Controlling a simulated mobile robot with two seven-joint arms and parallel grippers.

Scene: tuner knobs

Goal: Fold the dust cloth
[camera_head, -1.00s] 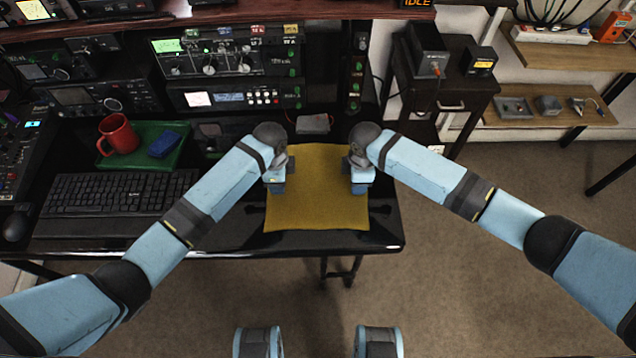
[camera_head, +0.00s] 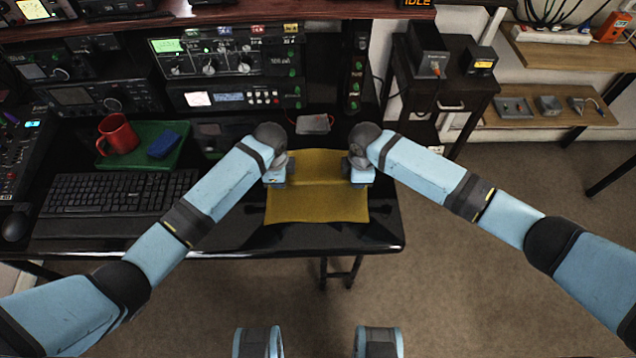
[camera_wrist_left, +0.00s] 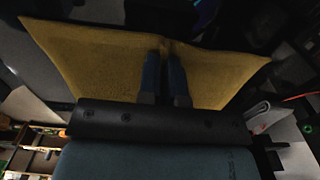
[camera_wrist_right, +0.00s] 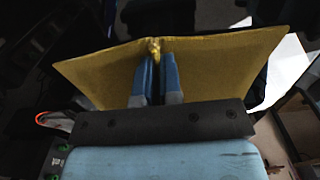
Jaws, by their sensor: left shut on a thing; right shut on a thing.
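The mustard-yellow dust cloth (camera_head: 317,207) lies on the black desk near its front edge, with a raised ridge across it between my two grippers. My left gripper (camera_head: 275,184) is at the cloth's left side, and my right gripper (camera_head: 360,183) is at its right side. In the left wrist view, the blue fingers (camera_wrist_left: 165,60) are close together with cloth (camera_wrist_left: 90,60) pinched at their tips. In the right wrist view, the fingers (camera_wrist_right: 155,62) also pinch the cloth (camera_wrist_right: 215,65), which bunches at the tips. The cloth's underside is hidden.
A green tray (camera_head: 185,158) with a red mug (camera_head: 118,134) and a blue block (camera_head: 164,143) stands to the left, behind a keyboard (camera_head: 115,195). A small grey box (camera_head: 313,123) lies behind the cloth. Radio equipment lines the back.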

